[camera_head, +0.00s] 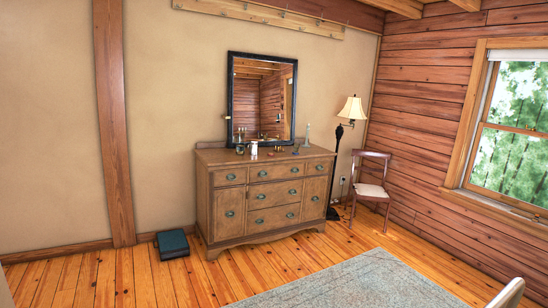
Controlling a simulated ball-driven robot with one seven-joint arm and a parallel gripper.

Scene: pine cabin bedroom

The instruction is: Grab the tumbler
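Several small items stand on top of the wooden dresser (231,200) against the back wall, across the room. One is a small pale upright cup-like piece (254,148) in front of the mirror, left of its middle. It may be the tumbler, but it is too small to tell for sure. Small brass-coloured pieces stand near it, and a slim grey-green piece (307,134) stands to the right. I cannot make out my gripper in this view, and nothing touches the items on the dresser.
A dark-framed mirror (262,100) stands behind the items. A floor lamp (352,108) and a chair (372,180) stand right of the dresser. A dark box (173,244) lies on the floor to its left. A grey rug (355,284) covers open floor in front.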

